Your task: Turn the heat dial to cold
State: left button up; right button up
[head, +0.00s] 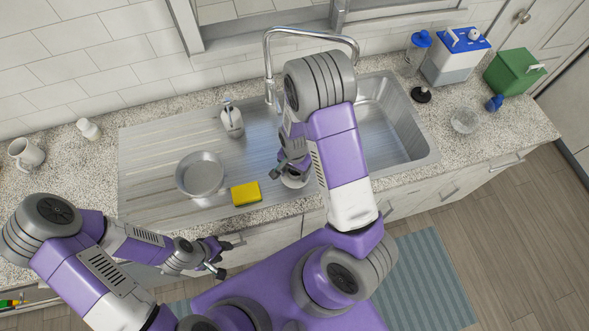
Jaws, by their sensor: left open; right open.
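I cannot make out a clear heat dial in the head view. A white container with a blue lid (456,62) stands at the back right of the counter and has white round parts on its top; I cannot tell whether one is a dial. My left gripper (222,262) is open and empty in front of the counter's front edge, low at the left. My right gripper (291,160) is open over the sink's front area, partly hidden by my own arm. A small pale round item (295,181) lies just below it, partly covered.
A steel sink (408,125) with a faucet (310,34) is set in the speckled counter (515,125). A metal bowl (200,174), yellow sponge (246,193) and soap bottle (231,120) are on the drainboard. A green box (512,72) and clear bowl (465,120) stand right; a mug (26,153) stands left.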

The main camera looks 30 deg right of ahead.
jog(key=shift+s, duration=0.1)
jog(key=shift+c, duration=0.3)
jog(key=c, duration=1)
jog(key=shift+n, duration=0.3)
jog(key=n+b, duration=0.1)
jog(key=n, duration=0.4)
jog(key=n+b, duration=0.2)
jog(key=n, duration=0.4)
jog(key=shift+n, duration=0.4)
